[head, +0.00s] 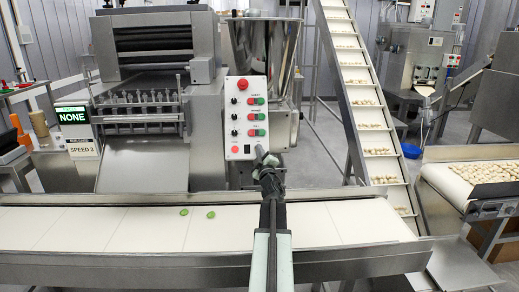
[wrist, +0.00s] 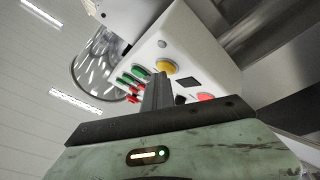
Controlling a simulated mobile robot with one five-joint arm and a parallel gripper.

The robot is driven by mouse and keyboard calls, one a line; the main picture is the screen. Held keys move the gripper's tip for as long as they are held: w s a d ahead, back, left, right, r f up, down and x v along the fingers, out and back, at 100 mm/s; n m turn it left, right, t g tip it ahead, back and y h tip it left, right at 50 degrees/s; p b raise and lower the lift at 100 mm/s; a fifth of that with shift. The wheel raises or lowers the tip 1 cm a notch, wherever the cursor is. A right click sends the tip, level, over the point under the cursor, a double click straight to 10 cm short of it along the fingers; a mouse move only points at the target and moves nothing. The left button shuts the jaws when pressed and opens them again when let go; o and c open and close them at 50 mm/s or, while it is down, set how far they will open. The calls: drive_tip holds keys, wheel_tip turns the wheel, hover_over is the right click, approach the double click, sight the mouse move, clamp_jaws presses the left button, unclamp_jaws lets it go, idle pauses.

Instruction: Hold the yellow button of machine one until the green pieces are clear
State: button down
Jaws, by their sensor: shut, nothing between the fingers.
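The control panel (head: 244,118) of the machine stands behind the belt, with knobs and red and green buttons. The yellow button (wrist: 166,67) shows in the wrist view, at the panel's lower end; in the head view my gripper hides it. My gripper (head: 262,152) is shut and empty, reaching up to the panel's lower right. In the wrist view its fingertips (wrist: 158,80) appear right by the yellow button and partly overlap its edge; I cannot tell whether they touch. Two green pieces (head: 184,211) (head: 210,215) lie on the white belt, left of my arm.
The white conveyor belt (head: 100,228) runs across the front, otherwise bare. A red button (wrist: 205,98) and a black square (wrist: 187,82) sit beside the yellow button. A sign (head: 73,116) reads NONE, above SPEED 3. An inclined conveyor (head: 362,100) carries pale pieces at the right.

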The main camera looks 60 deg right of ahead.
idle(0.4)
drive_tip(key=shift+s+a+r+p, duration=0.45)
drive_tip(key=shift+a, duration=0.1)
drive_tip(key=s+a+r+p, duration=0.2)
drive_tip(key=a, duration=0.1)
drive_tip(key=shift+s+a+r+p, duration=0.2)
drive_tip(key=shift+a+r+p, duration=0.05)
drive_tip(key=shift+r+p, duration=0.05)
idle(0.5)
